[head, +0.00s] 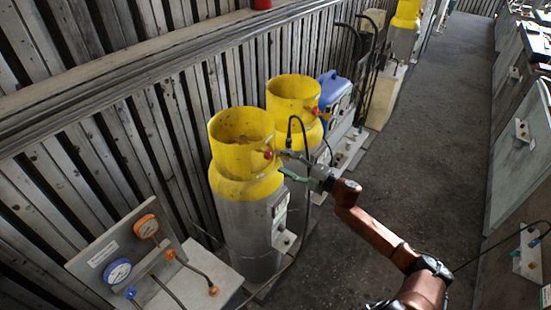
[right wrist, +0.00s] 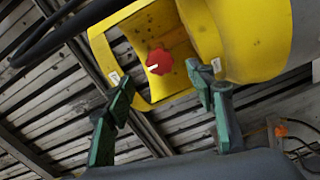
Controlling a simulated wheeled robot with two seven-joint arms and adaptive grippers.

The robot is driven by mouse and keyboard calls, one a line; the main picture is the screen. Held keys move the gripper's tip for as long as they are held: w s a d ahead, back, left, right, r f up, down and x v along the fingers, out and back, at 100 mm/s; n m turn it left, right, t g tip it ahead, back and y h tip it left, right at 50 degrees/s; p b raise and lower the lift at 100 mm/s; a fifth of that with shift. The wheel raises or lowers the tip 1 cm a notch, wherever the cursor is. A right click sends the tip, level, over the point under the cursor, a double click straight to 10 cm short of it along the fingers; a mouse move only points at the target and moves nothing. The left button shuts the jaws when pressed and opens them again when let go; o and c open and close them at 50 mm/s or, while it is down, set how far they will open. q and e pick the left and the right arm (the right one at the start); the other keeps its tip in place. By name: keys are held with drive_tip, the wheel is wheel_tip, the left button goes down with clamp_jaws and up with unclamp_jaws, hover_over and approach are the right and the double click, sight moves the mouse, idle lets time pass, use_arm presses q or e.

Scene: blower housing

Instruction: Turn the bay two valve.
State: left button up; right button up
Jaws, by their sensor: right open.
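A red valve knob (head: 268,155) with a white mark sits in the cut-out of the nearer cylinder's yellow collar (head: 240,128). It also shows in the right wrist view (right wrist: 159,61), framed between my fingers. A second red knob (head: 316,111) is on the cylinder behind (head: 293,97). I cannot read which bay is which. My right gripper (head: 282,163) is open and empty, just right of the nearer knob. In the right wrist view, its green-padded fingers (right wrist: 162,88) are spread, and the knob appears beyond the tips, apart from them. My left gripper is not in view.
A panel with an orange gauge (head: 146,226) and a blue gauge (head: 117,271) stands at lower left. A black hose (head: 291,130) arches by the second cylinder. A blue jug (head: 334,91) stands behind. The floor (head: 400,150) to the right is clear.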

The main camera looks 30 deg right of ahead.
drive_tip(key=v, duration=0.3)
drive_tip(key=shift+s+d, duration=0.15)
drive_tip(key=shift+s, duration=0.2)
